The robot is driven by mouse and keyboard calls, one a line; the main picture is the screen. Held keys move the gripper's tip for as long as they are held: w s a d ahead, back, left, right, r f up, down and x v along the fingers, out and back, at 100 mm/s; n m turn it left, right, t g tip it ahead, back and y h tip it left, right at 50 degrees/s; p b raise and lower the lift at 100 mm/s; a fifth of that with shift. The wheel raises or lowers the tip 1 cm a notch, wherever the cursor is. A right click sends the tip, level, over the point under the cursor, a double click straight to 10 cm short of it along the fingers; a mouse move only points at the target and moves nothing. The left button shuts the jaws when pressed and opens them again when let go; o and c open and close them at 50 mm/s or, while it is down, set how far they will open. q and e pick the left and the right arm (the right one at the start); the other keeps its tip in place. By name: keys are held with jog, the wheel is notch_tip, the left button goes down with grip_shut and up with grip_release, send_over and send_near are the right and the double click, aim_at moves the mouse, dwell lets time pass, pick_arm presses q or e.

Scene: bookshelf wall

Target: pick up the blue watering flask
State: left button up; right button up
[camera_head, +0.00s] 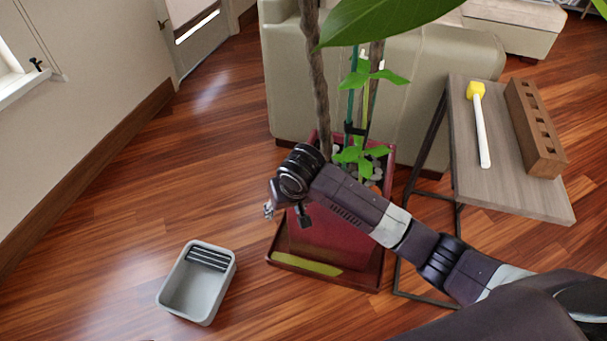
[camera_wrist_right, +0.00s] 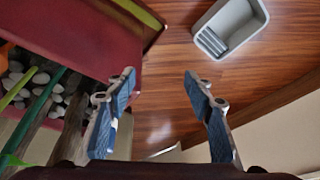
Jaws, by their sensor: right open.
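I cannot make out a blue watering flask in either view. My right gripper (camera_head: 268,210) hangs at the left front of the red planter (camera_head: 330,245), above the floor. In the right wrist view the right gripper (camera_wrist_right: 159,80) has its two fingers wide apart, with only floor showing between them. The blue on its fingers looks like pads. A white stick with a yellow head (camera_head: 476,90) lies on the side table (camera_head: 505,195), well to the right of the gripper. My left gripper is not in view.
A brown block with several holes (camera_head: 535,125) lies on the table. A grey bin (camera_head: 198,283) stands on the floor at the left and also shows in the wrist view (camera_wrist_right: 228,28). Plant stems and leaves (camera_head: 362,155) rise from the planter. A beige sofa (camera_head: 420,110) stands behind.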

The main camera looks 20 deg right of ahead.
jog(key=w+d+r+m+h, duration=0.2)
jog(key=w+d+r+m, duration=0.1)
jog(key=w+d+r, duration=0.65)
jog(key=shift+t, duration=0.3)
jog(key=x, duration=0.2)
jog(key=b+x, duration=0.1)
jog(key=x, duration=0.1)
jog(key=a+b+x, duration=0.1)
jog(key=x, duration=0.2)
jog(key=shift+w, duration=0.2)
jog(key=b+x, duration=0.1)
jog(key=x, duration=0.2)
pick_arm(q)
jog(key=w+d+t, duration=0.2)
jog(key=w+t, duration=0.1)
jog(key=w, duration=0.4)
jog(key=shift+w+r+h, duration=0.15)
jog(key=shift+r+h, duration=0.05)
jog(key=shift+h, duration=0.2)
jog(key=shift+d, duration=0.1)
pick_arm(e)
jog(key=shift+c, duration=0.7)
jog(key=c, duration=1.1)
jog(key=shift+r, duration=0.1)
